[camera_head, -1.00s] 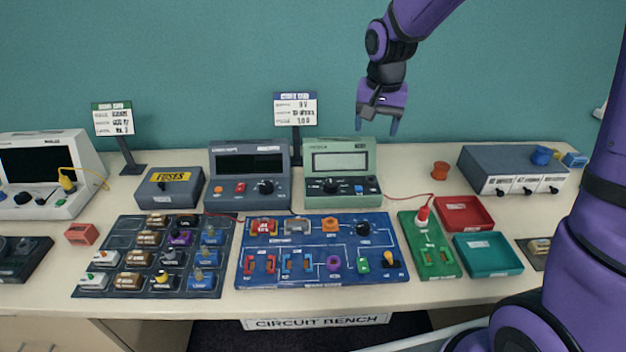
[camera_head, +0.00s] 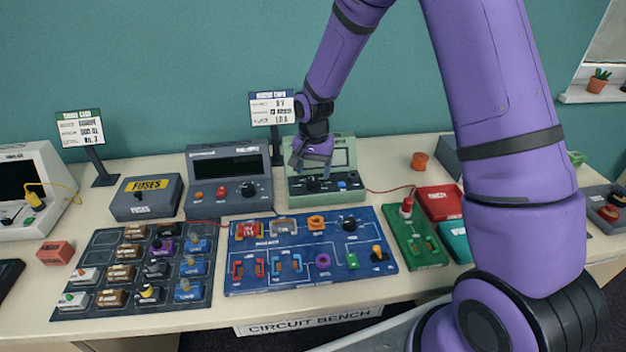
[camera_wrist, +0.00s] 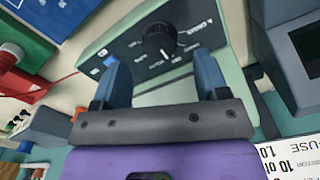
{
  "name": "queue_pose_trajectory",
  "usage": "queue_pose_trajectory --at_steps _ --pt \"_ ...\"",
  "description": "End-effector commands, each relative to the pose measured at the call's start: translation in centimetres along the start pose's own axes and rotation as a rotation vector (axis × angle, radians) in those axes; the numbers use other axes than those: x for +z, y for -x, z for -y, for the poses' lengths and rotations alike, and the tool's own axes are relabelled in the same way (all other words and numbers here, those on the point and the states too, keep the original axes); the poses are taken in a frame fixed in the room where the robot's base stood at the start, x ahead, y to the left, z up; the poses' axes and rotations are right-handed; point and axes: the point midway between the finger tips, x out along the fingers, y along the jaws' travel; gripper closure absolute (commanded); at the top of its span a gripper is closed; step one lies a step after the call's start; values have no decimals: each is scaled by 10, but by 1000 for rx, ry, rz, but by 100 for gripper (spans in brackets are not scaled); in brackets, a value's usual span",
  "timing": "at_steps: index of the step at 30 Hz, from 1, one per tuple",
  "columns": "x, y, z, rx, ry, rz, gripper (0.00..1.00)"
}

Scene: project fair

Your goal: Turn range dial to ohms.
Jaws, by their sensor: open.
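The green meter (camera_head: 347,192) stands at the back of the bench, with a pale screen and a dark front panel. Its black range dial (camera_head: 311,183) sits at the left of that panel. In the wrist view the round dial (camera_wrist: 160,41) has a white pointer mark and small printed labels around it, too blurred to read. My gripper (camera_head: 308,168) is in front of the meter's screen, just above the dial. In the wrist view my gripper (camera_wrist: 163,72) has its two blue fingers apart, with the dial beyond and between them. Nothing is held; contact cannot be told.
A grey meter (camera_head: 228,175) stands close on the left. The blue circuit board (camera_head: 300,250) lies in front, and a green board with a red plug (camera_head: 407,208) is to the right. A card stand (camera_head: 271,108) rises behind. A red cable (camera_head: 385,190) runs from the meter.

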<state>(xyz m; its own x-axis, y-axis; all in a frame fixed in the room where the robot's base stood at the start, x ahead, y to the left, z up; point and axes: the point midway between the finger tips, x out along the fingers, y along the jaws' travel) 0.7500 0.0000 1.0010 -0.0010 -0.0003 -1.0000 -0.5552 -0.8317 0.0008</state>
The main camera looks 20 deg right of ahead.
Motion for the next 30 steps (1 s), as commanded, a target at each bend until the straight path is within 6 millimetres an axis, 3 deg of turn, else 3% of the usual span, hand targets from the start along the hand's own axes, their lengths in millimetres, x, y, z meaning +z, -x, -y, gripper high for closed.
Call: queue_pose_trajectory --at_steps 3,9,20,27,30 --pt "1 -20 0 2 -1 3 32" --pt "0 -38 0 0 -1 0 32" --pt "0 -43 0 -1 -1 -1 32" --pt "0 -43 0 -1 0 -1 82" --pt "0 -43 0 -1 0 -1 82"
